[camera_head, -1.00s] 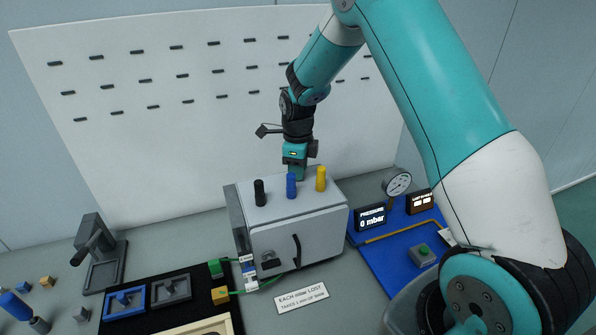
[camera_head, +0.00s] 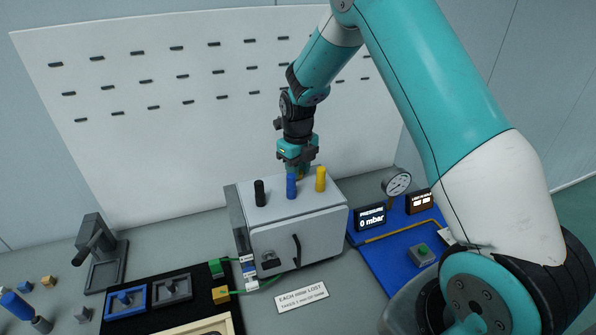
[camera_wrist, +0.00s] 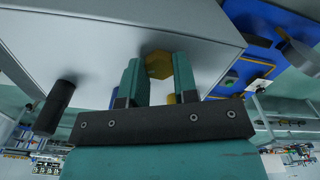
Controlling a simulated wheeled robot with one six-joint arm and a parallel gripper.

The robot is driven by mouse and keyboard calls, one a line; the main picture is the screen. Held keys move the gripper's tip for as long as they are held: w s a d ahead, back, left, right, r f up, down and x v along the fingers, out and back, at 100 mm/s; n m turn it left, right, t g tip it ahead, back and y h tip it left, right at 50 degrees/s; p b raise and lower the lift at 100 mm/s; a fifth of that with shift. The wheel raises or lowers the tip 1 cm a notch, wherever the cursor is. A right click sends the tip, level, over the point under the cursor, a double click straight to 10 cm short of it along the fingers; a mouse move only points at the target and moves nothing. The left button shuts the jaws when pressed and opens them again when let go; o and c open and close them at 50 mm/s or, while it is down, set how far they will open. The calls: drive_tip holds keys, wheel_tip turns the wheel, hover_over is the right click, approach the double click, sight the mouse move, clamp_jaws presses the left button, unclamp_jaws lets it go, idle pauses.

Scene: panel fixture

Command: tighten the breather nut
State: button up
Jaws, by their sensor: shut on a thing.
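The breather nut, a yellow hexagonal piece (camera_wrist: 158,64), sits against the pale grey box and shows between my two teal fingers in the wrist view. My gripper (camera_wrist: 157,80) is shut on it, one finger on each side. In the head view my gripper (camera_head: 298,166) points down at the top of the grey box (camera_head: 300,235), behind the blue post (camera_head: 291,186). The nut is mostly hidden there by the gripper and posts.
A black post (camera_head: 260,192) and a yellow post (camera_head: 320,179) stand on the box beside the blue one. A round gauge (camera_head: 397,182) and a display reading 0 mbar (camera_head: 371,218) are at the right. A grey stand (camera_head: 104,265) is at the left.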

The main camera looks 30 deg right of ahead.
drive_tip(key=o, duration=0.8)
